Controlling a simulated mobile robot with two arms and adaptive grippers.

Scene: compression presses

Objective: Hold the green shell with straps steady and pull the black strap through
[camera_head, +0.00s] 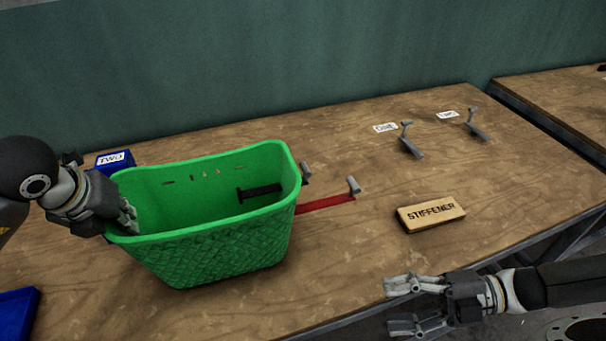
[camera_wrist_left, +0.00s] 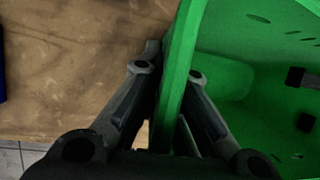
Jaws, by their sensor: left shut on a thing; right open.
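The green shell (camera_head: 215,245) stands upright on the table, a basket-like tub with a woven outer wall and slots near its back rim. My left gripper (camera_head: 128,215) is shut on its left rim; in the left wrist view the fingers (camera_wrist_left: 168,75) straddle the green wall (camera_wrist_left: 178,70). A black strap (camera_head: 260,192) shows inside the shell at its right side, its far end at a grey clip (camera_head: 306,170). A red strap (camera_head: 326,203) runs from the shell's right side to another grey clip (camera_head: 353,186). My right gripper (camera_head: 402,305) is open and empty, off the table's front edge.
A wooden block marked STIFFENER (camera_head: 431,213) lies right of the shell. Two grey clamps (camera_head: 411,140) (camera_head: 474,125) with labels stand at the back right. A blue labelled block (camera_head: 115,160) is behind my left gripper; a blue tray (camera_head: 18,312) is front left.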

